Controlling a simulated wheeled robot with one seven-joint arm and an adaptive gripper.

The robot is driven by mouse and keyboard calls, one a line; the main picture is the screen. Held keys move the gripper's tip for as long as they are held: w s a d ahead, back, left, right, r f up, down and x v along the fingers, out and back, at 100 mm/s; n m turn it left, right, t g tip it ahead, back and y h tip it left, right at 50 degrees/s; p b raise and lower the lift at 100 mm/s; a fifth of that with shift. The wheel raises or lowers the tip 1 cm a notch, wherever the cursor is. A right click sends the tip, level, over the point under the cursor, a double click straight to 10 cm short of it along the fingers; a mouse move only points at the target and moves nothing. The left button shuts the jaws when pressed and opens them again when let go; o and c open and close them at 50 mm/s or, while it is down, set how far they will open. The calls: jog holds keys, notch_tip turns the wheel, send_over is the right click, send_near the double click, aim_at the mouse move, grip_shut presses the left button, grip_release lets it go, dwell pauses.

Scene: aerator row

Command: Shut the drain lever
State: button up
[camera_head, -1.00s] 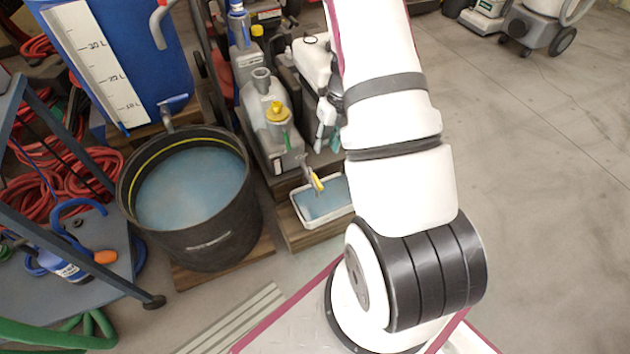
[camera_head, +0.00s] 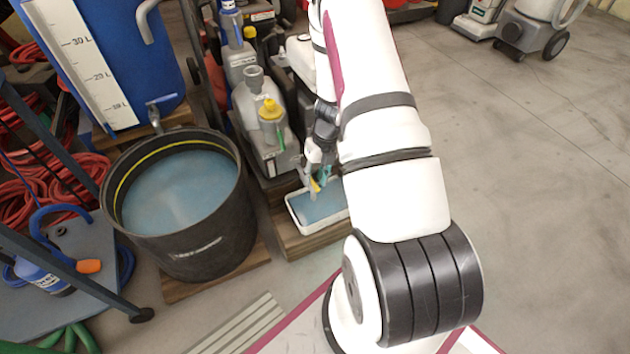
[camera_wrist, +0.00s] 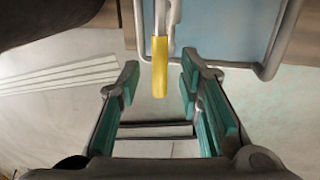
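The drain lever with a yellow handle (camera_head: 314,186) sits on a spout low on the grey tank (camera_head: 266,125), above a white tray (camera_head: 294,211) of bluish liquid. In the wrist view the yellow handle (camera_wrist: 159,67) hangs down from the top and shows between my fingers. My gripper (camera_wrist: 160,80) is open, with green pads on both sides of the handle and visible gaps. In the head view my gripper (camera_head: 321,166) is beside the lever, partly hidden by my arm. I cannot tell the exact depth between pads and handle.
A black tub (camera_head: 205,245) of bluish liquid stands left of the tray. A blue barrel (camera_head: 150,70) with a blue tap (camera_head: 165,100) is behind it. A blue-grey cart (camera_head: 85,270) is at the left.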

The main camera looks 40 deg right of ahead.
jog(key=shift+f, duration=0.2)
grip_shut()
dwell(0.3)
jog(key=w+d+n+g+h+p, duration=0.1)
jog(key=d+n, duration=0.5)
jog(key=n, duration=1.2)
jog(key=shift+w+d+g+h+p, duration=0.25)
jog(key=shift+w+g+p, duration=0.65)
jog(key=shift+w+p, duration=0.6)
jog(key=shift+w, duration=0.25)
